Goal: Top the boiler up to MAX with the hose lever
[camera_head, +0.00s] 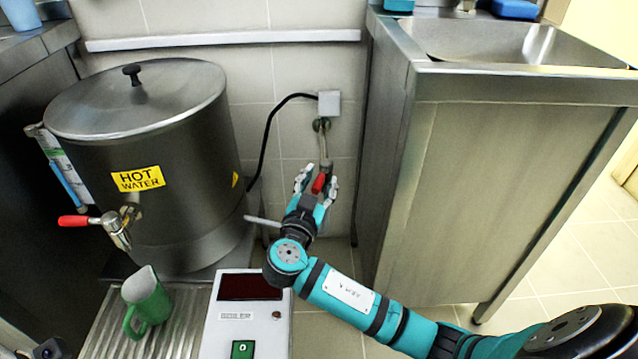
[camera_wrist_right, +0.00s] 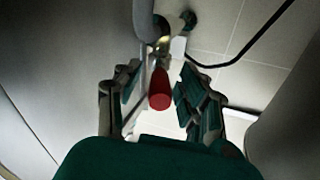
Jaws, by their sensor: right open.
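The boiler (camera_head: 185,185) is a large steel pot with a lid and a "HOT WATER" label, standing at the left in the head view. A sight gauge (camera_head: 62,170) with blue in it is on its left side, partly out of clear sight; I cannot read a MAX mark. The red hose lever (camera_head: 319,183) sits below a wall fitting. My right gripper (camera_head: 317,177) is open with its fingers on both sides of the lever. The right wrist view shows the red lever end (camera_wrist_right: 160,90) between the open fingers (camera_wrist_right: 158,95). My left gripper is not in view.
A red-handled tap (camera_head: 100,224) sticks out from the boiler's front. A green mug (camera_head: 147,302) stands on the ribbed drip tray (camera_head: 185,335). A white box with a dark display (camera_head: 250,315) is beside it. A steel sink cabinet (camera_head: 480,180) borders my right arm.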

